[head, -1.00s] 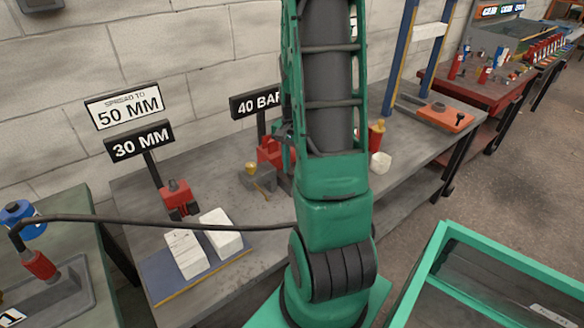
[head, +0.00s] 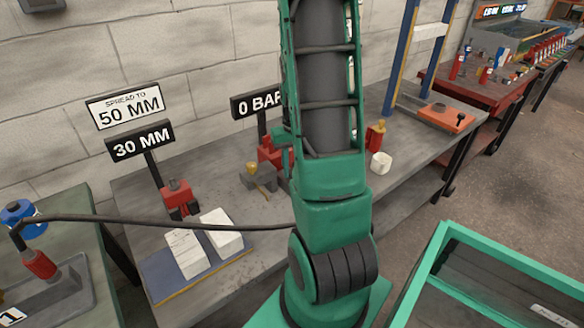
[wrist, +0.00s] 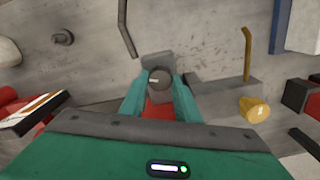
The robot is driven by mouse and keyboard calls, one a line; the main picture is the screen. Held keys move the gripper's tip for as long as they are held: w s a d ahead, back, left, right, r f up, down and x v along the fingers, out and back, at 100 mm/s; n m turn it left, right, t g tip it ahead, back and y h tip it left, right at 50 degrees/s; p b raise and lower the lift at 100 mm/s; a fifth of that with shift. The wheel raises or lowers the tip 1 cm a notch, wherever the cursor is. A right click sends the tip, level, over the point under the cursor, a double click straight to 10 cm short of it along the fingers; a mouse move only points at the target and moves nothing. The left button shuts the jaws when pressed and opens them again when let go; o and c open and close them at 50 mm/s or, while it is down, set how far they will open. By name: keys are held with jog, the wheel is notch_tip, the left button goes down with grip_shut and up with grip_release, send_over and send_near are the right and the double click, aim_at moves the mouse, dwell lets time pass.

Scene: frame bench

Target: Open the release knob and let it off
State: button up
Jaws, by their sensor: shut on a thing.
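The release knob (wrist: 160,80) is a dark round knob with a pale mark on its face, seen in the wrist view. It sits beside a red body (wrist: 158,109). My gripper (wrist: 160,88) has its teal fingers on both sides of the knob, closed on it. In the head view my arm hides the knob, and part of the red pump unit (head: 270,151) shows at its left. The pressure sign (head: 257,103) behind it reads 0 BAR, its right end partly covered by my arm.
A grey block with a brass knob (wrist: 253,108) and a brass rod (wrist: 247,55) stands close to my right finger. On the bench, a red spreader (head: 176,196) stands under a 30 MM sign (head: 140,142), near two white blocks (head: 186,253). A black hose (head: 150,219) crosses the front.

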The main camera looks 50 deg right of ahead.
jog(key=shift+s+a+f+n, duration=0.1)
jog(key=shift+a+n, duration=0.15)
jog(key=shift+n, duration=0.45)
jog(key=o, duration=1)
jog(key=shift+o, duration=0.2)
jog(key=shift+d, duration=0.1)
jog(key=shift+d+r, duration=0.1)
jog(key=shift+r, duration=0.5)
notch_tip(320, 180, up, 10)
jog(key=shift+f, duration=0.2)
